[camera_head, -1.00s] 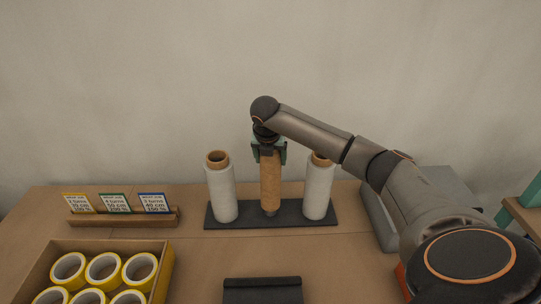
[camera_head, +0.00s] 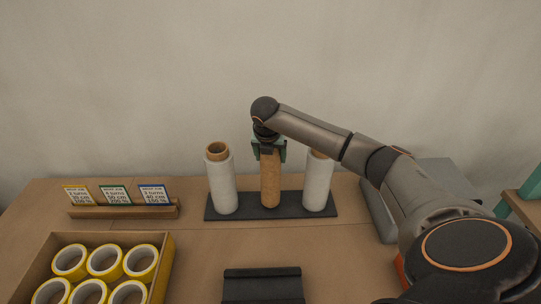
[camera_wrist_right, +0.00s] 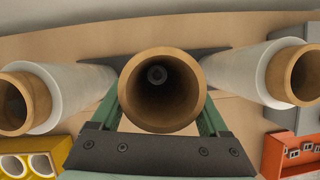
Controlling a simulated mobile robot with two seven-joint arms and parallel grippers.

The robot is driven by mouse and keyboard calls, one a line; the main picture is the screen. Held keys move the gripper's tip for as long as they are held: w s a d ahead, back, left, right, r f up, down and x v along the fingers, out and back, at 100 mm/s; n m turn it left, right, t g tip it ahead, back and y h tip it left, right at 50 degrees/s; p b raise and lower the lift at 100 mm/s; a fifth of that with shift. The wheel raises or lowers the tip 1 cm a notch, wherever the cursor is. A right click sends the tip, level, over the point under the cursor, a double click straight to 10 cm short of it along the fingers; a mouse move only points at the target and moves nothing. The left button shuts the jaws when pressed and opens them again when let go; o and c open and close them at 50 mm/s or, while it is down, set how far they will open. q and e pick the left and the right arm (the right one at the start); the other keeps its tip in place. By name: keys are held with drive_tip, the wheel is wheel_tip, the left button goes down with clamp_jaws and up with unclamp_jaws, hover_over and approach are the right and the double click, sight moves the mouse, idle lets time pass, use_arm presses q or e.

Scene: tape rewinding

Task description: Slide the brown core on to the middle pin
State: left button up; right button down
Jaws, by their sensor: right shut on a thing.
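The brown core (camera_head: 270,182) stands upright between two white rolls, in the middle of the dark base (camera_head: 330,202). Its lower end appears to be down at the base. My right gripper (camera_head: 268,152) is shut on the core's upper end from above. In the right wrist view I look down the open core (camera_wrist_right: 128,100), held between the green fingers (camera_wrist_right: 160,118). The round tip of the middle pin (camera_wrist_right: 157,74) shows inside the bore, so the core is around the pin. The rest of the pin is hidden. My left gripper is not in view.
White rolls on brown cores stand close on both sides, left (camera_head: 221,185) and right (camera_head: 317,185). A box of yellow tape rolls (camera_head: 168,262) is at front left, with a card holder (camera_head: 125,210) behind it. A dark block (camera_head: 262,284) lies in front.

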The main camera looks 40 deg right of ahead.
drive_tip(key=shift+f, duration=0.6)
idle(0.4)
unclamp_jaws()
wheel_tip(320, 180, up, 8)
idle(1.1)
drive_tip(key=v, duration=1.2)
drive_tip(key=shift+r, duration=0.3)
